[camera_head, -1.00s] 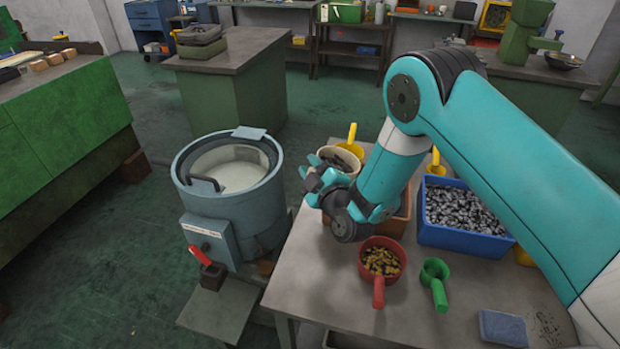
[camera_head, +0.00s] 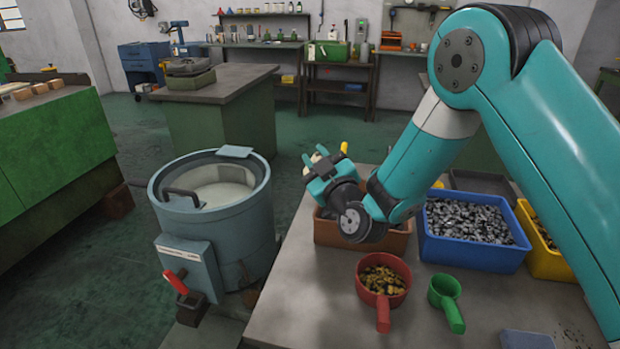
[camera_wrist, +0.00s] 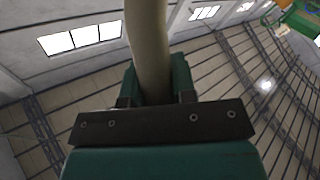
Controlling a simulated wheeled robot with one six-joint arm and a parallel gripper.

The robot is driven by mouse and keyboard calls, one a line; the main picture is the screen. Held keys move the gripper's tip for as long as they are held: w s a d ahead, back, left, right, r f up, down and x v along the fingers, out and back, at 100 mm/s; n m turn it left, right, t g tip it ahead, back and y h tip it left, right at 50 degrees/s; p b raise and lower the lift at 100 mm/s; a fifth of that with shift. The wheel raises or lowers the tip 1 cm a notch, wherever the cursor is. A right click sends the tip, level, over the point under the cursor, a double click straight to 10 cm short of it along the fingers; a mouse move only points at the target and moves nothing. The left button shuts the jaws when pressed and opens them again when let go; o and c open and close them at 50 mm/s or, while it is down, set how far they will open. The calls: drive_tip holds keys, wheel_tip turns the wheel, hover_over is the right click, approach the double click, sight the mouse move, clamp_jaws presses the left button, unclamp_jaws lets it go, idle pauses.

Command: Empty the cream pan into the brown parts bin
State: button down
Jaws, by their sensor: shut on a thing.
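My gripper (camera_head: 318,160) is above the left end of the brown parts bin (camera_head: 390,242), its fingers tilted upward. In the wrist view my gripper (camera_wrist: 155,90) is shut on a cream handle (camera_wrist: 148,45), which I take to be the cream pan's. The pan's bowl cannot be made out in either current view, so its tilt and contents cannot be told. The bin stands on the grey table; its inside is mostly hidden behind my wrist and arm.
A blue bin of grey parts (camera_head: 470,254) and a yellow bin (camera_head: 551,262) stand to the right. A red pan (camera_head: 398,268) with brass-coloured parts and a green scoop (camera_head: 447,303) lie in front. A round blue-grey machine (camera_head: 225,245) stands left of the table.

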drive_tip(key=shift+d+r+m+t+b, duration=0.1)
drive_tip(key=shift+d+m+t+b, duration=0.2)
drive_tip(key=shift+d+m+b, duration=0.5)
drive_tip(key=w+d+m+t+h+b, duration=0.1)
drive_tip(key=d+m+h+b, duration=0.4)
drive_tip(key=d+m, duration=0.6)
drive_tip(key=shift+m+t+b, duration=0.3)
drive_tip(key=shift+t+b, duration=0.3)
drive_tip(key=shift+b, duration=0.65)
drive_tip(key=shift+r, duration=0.1)
